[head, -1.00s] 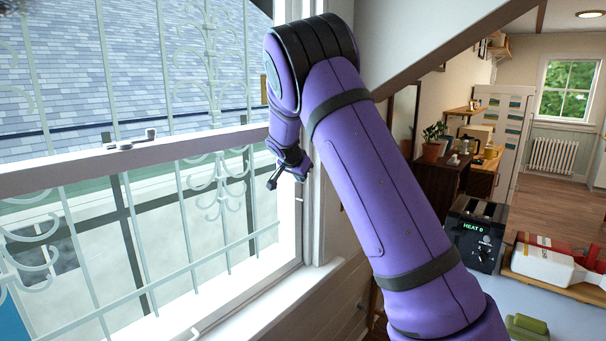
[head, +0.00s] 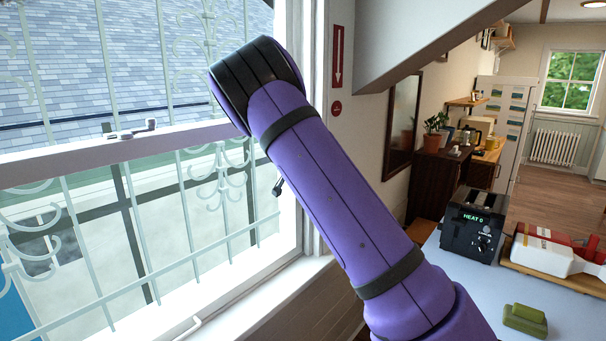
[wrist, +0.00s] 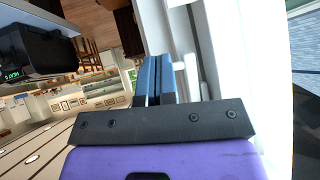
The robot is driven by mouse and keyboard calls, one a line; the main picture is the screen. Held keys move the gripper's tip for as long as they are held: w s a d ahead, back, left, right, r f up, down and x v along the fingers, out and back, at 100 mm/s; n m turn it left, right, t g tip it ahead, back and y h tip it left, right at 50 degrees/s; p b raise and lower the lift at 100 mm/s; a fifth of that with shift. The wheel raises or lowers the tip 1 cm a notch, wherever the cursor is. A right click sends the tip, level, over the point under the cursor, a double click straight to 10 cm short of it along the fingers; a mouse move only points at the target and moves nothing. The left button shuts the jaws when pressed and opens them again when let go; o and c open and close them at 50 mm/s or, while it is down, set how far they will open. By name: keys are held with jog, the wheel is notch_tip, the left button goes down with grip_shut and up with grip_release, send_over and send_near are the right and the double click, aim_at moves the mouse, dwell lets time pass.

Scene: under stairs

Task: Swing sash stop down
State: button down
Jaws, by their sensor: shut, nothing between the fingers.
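In the wrist view, a small white lever-like piece (wrist: 190,74) stands out from the white window frame, just right of my fingers. It looks like the sash stop, but I cannot be sure. My gripper (wrist: 153,62) is shut and empty, its two blue fingers together beside this piece. I cannot tell whether they touch it. In the head view my arm hides most of the gripper; only a small dark part (head: 278,187) shows below the elbow, in front of the right side of the window. The sash's horizontal rail (head: 100,150) carries a grey catch (head: 132,131).
A red down-arrow sign (head: 338,56) is on the wall right of the window. The white sill (head: 240,300) runs below.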

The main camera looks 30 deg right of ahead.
jog(key=shift+x, duration=1.1)
jog(key=shift+s+d+r, duration=0.1)
jog(key=shift+s+d, duration=0.05)
jog(key=shift+d, duration=0.2)
